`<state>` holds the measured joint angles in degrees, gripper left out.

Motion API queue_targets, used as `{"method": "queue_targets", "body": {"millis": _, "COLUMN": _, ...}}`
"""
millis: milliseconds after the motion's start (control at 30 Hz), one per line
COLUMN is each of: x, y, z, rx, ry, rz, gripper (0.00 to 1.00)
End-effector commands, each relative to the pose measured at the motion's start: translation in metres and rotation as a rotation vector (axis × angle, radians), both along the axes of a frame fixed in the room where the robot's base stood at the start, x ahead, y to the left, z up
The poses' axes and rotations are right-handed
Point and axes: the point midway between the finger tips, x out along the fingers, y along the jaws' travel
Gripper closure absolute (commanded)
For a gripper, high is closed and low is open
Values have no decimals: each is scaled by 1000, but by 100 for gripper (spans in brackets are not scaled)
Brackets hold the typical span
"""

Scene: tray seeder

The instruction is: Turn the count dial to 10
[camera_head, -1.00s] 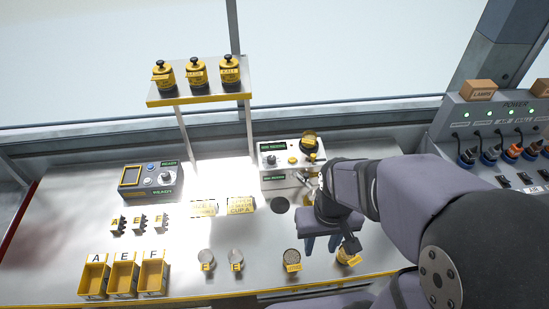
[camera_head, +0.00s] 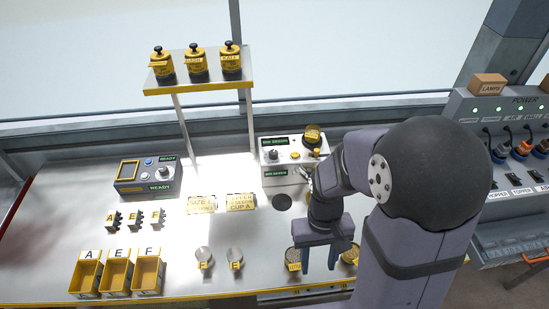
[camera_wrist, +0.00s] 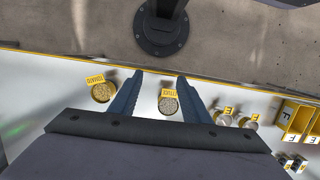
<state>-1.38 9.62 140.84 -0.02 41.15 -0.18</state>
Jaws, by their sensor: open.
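Two units carry dials, and I cannot read which is the count dial. A dark control box (camera_head: 130,187) at the left of the bench has a small screen, a blue button and a round knob (camera_head: 165,173). A white unit (camera_head: 309,155) at the back right has a dark knob (camera_head: 269,154), a yellow button and a yellow-topped cup. My gripper (camera_head: 319,262) is open and empty over the front right of the bench, apart from both units. In the wrist view its fingers (camera_wrist: 160,80) frame a labelled seed cup (camera_wrist: 169,105) below. Dial markings are too small to read.
Yellow bins (camera_head: 84,292) and small dark lettered pieces (camera_head: 113,221) are at the left. Round cups (camera_head: 204,254) stand along the front. A shelf (camera_head: 199,87) with yellow canisters rises at the back. A power panel (camera_head: 514,105) is at the right. The middle bench is mostly clear.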

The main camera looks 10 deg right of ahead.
Motion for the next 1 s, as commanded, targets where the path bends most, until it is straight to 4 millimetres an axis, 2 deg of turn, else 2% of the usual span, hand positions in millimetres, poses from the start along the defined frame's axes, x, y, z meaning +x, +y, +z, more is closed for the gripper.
{"method": "queue_targets", "body": {"millis": 33, "x": 21, "y": 2, "z": -25, "rx": 2, "ry": 2, "rz": 1, "gripper": 57}}
{"method": "queue_targets", "body": {"millis": 100, "x": 55, "y": 6, "z": -43, "rx": 9, "ry": -17, "rz": -5, "gripper": 57}}
{"method": "queue_targets", "body": {"millis": 200, "x": 108, "y": 13, "z": -60, "rx": 20, "ry": -62, "rz": -12, "gripper": 57}}
{"method": "queue_targets", "body": {"millis": 333, "x": 178, "y": 22, "z": -71, "rx": 43, "ry": -148, "rz": -3, "gripper": 57}}
{"method": "queue_targets", "body": {"millis": 467, "x": 251, "y": 31, "z": -61, "rx": 72, "ry": -263, "rz": 28, "gripper": 57}}
{"method": "queue_targets", "body": {"millis": 500, "x": 273, "y": 33, "z": -52, "rx": 80, "ry": -305, "rz": 41, "gripper": 57}}
{"method": "queue_targets", "body": {"millis": 567, "x": 304, "y": 37, "z": -35, "rx": 93, "ry": -372, "rz": 64, "gripper": 57}}
{"method": "queue_targets", "body": {"millis": 633, "x": 336, "y": 41, "z": -9, "rx": 104, "ry": -451, "rz": 97, "gripper": 57}}
{"method": "queue_targets", "body": {"millis": 700, "x": 361, "y": 45, "z": 18, "rx": 114, "ry": -522, "rz": 131, "gripper": 57}}
{"method": "queue_targets", "body": {"millis": 800, "x": 386, "y": 50, "z": 47, "rx": 123, "ry": -596, "rz": 199, "gripper": 57}}
{"method": "queue_targets", "body": {"millis": 1000, "x": 381, "y": 52, "z": 44, "rx": 121, "ry": -587, "rz": 322, "gripper": 57}}
